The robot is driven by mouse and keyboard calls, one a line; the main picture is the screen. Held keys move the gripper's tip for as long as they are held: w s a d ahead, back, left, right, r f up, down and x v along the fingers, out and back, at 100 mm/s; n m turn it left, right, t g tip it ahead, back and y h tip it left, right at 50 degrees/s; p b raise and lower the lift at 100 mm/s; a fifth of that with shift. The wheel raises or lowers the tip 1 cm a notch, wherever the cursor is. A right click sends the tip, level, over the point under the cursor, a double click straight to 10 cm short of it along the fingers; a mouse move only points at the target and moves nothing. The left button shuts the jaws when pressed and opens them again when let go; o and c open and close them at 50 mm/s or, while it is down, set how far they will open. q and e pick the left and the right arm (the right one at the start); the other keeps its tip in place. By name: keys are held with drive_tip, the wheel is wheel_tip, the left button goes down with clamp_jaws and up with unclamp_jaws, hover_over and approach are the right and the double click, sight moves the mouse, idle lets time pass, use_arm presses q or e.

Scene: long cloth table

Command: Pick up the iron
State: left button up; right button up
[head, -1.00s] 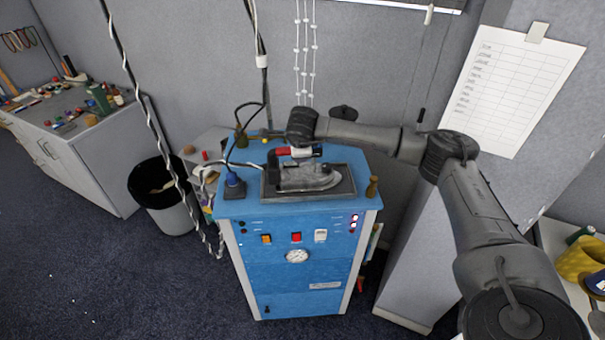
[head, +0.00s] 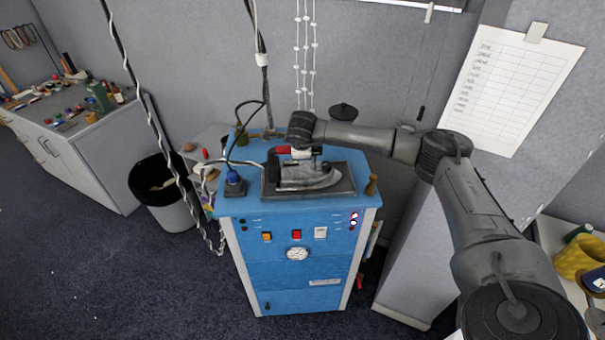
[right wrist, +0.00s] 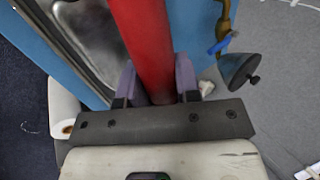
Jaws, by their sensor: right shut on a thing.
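The iron (head: 308,177) has a grey metal body and a red handle (head: 283,150). It sits on a dark rest plate (head: 345,187) on top of a blue cabinet (head: 290,222), its tip pointing right. My right gripper (head: 303,153) comes down over the handle from behind. In the right wrist view, the purple fingers of my right gripper (right wrist: 155,82) flank the red handle (right wrist: 146,40) and are shut on it. Any small gap between iron and plate is too small to tell. My left gripper is not in view.
A blue plug (head: 234,183) with cables stands left of the iron. A small brass-coloured piece (head: 371,186) stands at the cabinet's right corner. A striped cable (head: 160,120) hangs at left, before a black-lined bin (head: 160,190). A grey partition wall (head: 380,60) stands behind.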

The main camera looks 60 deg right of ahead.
clamp_jaws()
drive_tip(key=shift+r, duration=0.15)
drive_tip(key=shift+r, duration=0.1)
